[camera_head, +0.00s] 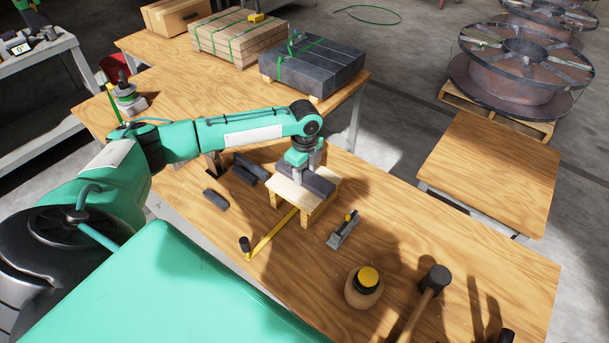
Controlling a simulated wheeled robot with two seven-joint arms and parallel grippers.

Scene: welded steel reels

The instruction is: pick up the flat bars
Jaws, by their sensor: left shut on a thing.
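My left gripper (308,172) points down over a small wooden stand (288,192) on the workbench. It is shut on a dark flat bar (319,183), which lies across or just above the stand's top; I cannot tell whether it touches. The fingers hide part of this bar. More dark flat bars lie on the bench to the left: a short one (215,199) alone, and others (246,174) close together, partly in the arm's shadow. My right gripper is not in view.
Strapped stacks of dark (312,67) and wooden bars (238,36) stand behind.

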